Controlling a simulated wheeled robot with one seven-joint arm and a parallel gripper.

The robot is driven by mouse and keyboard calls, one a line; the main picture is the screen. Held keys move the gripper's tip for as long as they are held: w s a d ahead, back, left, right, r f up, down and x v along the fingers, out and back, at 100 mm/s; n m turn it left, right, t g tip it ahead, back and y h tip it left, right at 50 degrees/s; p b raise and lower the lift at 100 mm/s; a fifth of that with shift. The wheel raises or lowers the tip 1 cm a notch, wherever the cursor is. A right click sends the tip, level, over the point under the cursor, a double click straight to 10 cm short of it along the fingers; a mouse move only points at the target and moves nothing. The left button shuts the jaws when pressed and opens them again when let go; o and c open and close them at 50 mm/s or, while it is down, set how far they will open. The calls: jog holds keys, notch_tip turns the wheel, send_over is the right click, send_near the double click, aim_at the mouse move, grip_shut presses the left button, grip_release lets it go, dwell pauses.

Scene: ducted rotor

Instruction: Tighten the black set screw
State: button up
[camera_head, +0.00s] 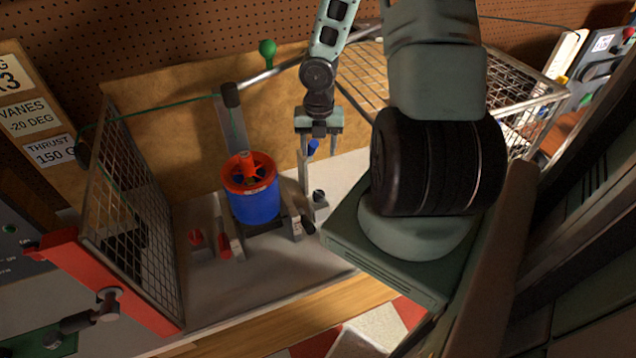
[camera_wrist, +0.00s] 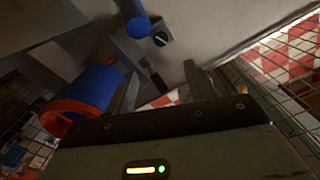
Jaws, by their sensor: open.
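A small black knob-like piece (camera_head: 319,195), which looks like the set screw, stands on a grey block right of the blue ducted rotor (camera_head: 255,207). In the wrist view the black piece (camera_wrist: 160,39) shows a pale mark on its top. My gripper (camera_head: 319,155) hangs above it, fingers pointing down, open and empty. In the wrist view my gripper (camera_wrist: 161,72) has its fingers apart, with the black piece beyond the tips and not touched. The rotor's orange-red rim and hub (camera_head: 246,170) face up.
A black-ended lever (camera_head: 307,224) sits between rotor and knob. A blue cylinder (camera_head: 313,147) is near my fingers. A mesh guard with a red frame (camera_head: 130,215) stands left. A wire basket (camera_head: 525,95) is at the right.

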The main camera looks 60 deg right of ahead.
send_over(319, 193)
notch_tip(319, 193, down, 5)
notch_tip(319, 193, down, 12)
jog(key=b, duration=1)
jog(key=shift+w, duration=0.1)
jog(key=shift+c, duration=0.2)
